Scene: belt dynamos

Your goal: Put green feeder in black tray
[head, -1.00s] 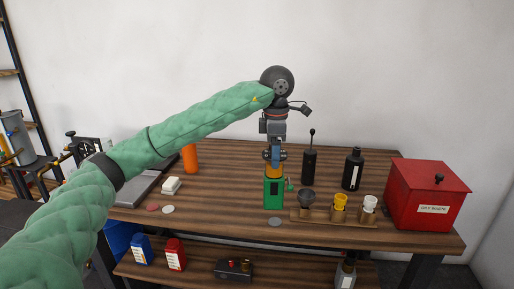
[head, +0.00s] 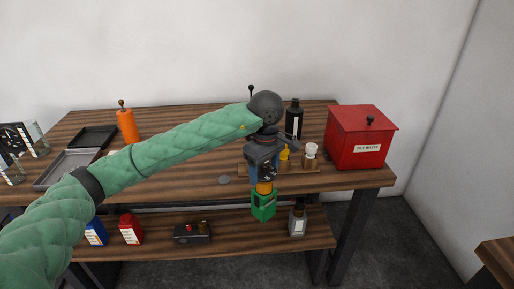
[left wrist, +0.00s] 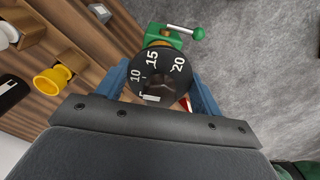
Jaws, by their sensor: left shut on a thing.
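The green feeder (head: 263,208) has a green body, an orange-yellow band and a lever. My left gripper (head: 264,176) is shut on its upper part and holds it upright, off the table, in front of the table's front edge. In the left wrist view the feeder's black numbered dial (left wrist: 160,72) sits between the blue fingers (left wrist: 161,88), with the green lever beyond it. The black tray (head: 93,137) lies at the back left of the tabletop and looks empty. My left arm passes in front of the tabletop between the tray and the gripper. My right gripper is out of view.
A grey tray (head: 66,168) lies in front of the black one; an orange bottle (head: 127,126) stands right of it. A wooden rack (head: 300,168) with cups, a black bottle (head: 293,118) and a red box (head: 360,137) are at the right. Bottles stand on the lower shelf (head: 160,250).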

